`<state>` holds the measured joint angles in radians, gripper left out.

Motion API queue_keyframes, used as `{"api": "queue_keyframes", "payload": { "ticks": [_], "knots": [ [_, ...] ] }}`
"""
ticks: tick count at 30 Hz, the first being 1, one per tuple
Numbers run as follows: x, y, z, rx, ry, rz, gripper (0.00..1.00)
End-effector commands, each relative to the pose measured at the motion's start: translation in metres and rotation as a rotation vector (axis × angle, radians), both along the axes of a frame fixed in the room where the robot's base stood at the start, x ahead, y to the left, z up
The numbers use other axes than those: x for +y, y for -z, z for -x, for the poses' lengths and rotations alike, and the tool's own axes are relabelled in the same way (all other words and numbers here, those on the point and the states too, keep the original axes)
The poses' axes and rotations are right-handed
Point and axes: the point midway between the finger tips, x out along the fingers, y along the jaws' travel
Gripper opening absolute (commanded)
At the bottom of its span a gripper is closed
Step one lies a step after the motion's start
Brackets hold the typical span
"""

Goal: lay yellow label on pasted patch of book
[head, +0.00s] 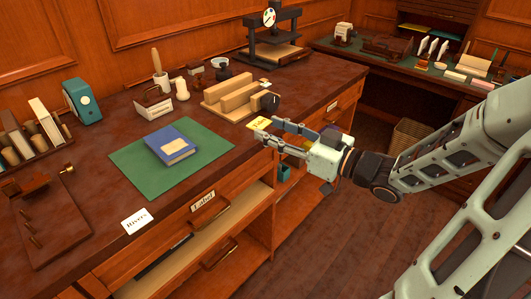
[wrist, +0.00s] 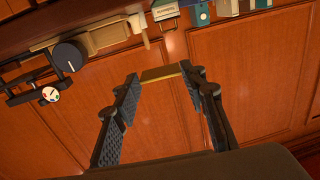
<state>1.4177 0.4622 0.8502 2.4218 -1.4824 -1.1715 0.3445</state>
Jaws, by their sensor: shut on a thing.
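The blue book (head: 163,138) lies flat and closed on the green mat (head: 130,157) on the desk. A pale patch (head: 174,146) shows on its cover. My gripper (head: 265,128) is to the right of the mat, by the desk's front edge. It is shut on the yellow label (head: 257,122), which sticks out at the fingertips. In the wrist view the label (wrist: 160,73) spans the gap between the two fingertips (wrist: 160,78), seen nearly edge-on. The label is apart from the book.
Wooden blocks in a holder (head: 228,98) stand behind my gripper. A glue pot with brush (head: 161,80), a small card box (head: 153,106) and a white bottle (head: 182,88) stand behind the mat. A white name card (head: 137,221) lies at the front edge. The mat around the book is clear.

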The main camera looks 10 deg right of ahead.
Motion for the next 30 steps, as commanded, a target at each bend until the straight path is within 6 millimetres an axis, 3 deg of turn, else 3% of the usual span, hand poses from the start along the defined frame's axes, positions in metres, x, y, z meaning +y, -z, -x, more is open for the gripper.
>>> {"api": "queue_keyframes", "payload": {
  "ticks": [1,3,14,21,30],
  "knots": [
    [0.002,0.018,-0.007,0.000,-0.004,-0.005,0.30],
    [0.004,0.029,-0.017,0.000,-0.002,-0.005,0.30],
    [0.009,0.054,-0.041,-0.001,-0.001,-0.001,0.30],
    [0.010,0.084,-0.045,0.002,0.000,-0.002,0.30],
    [0.010,0.085,-0.045,0.001,0.000,0.001,0.30]
  ]
}}
